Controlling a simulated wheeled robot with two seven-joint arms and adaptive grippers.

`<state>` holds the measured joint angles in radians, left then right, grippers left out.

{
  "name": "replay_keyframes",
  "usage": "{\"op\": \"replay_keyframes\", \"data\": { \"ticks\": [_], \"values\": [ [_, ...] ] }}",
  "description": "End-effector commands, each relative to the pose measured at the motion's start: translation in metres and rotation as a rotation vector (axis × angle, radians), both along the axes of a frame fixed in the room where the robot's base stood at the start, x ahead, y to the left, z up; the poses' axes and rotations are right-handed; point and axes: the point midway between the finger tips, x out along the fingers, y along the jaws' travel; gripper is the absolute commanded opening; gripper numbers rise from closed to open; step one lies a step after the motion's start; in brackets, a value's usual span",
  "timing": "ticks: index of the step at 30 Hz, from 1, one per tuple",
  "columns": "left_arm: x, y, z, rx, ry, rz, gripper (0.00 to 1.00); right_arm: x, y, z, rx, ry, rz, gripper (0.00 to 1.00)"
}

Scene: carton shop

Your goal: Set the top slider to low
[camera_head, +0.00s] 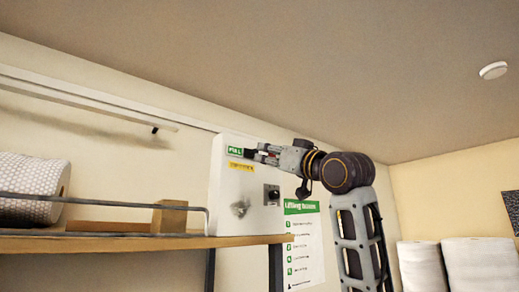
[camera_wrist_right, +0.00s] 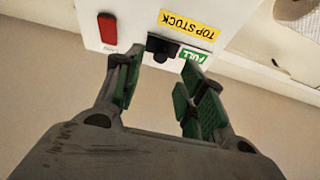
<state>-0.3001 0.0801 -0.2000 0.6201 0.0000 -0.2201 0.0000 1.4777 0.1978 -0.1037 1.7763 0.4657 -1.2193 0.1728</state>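A white control box (camera_head: 228,192) stands at the right end of a wooden shelf. Its face has a green FULL label (camera_head: 235,150) and a yellow label (camera_head: 240,166), which reads TOP STOCK (camera_wrist_right: 189,24) in the right wrist view. A black slider knob (camera_wrist_right: 160,47) sits beside these labels in the wrist view. My right gripper (camera_head: 256,154) is at the upper part of the box. It also shows in the wrist view (camera_wrist_right: 156,72), open, with the knob just beyond and between its fingertips. Contact cannot be told. My left gripper is not in view.
The shelf (camera_head: 130,243) has a metal rail, a wrapped roll (camera_head: 32,185) and a wooden block (camera_head: 170,216). A dark fitting (camera_head: 272,194) is on the box below my gripper. A red rectangle (camera_wrist_right: 107,28) is on the box. A poster (camera_head: 304,245) hangs behind.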

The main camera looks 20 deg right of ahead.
Motion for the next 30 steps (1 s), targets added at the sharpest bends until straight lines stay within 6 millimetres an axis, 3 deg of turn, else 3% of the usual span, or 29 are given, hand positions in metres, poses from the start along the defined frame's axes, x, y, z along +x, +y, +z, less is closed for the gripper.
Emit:
{"op": "replay_keyframes", "data": {
  "ticks": [15, 30],
  "values": [
    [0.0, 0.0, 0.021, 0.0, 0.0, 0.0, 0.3, 0.043, 0.015, 0.02, 0.0, 0.001, 0.0, 0.4],
    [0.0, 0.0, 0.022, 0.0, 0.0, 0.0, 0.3, 0.048, 0.018, 0.021, 0.0, 0.0, 0.0, 0.37]
  ]
}}
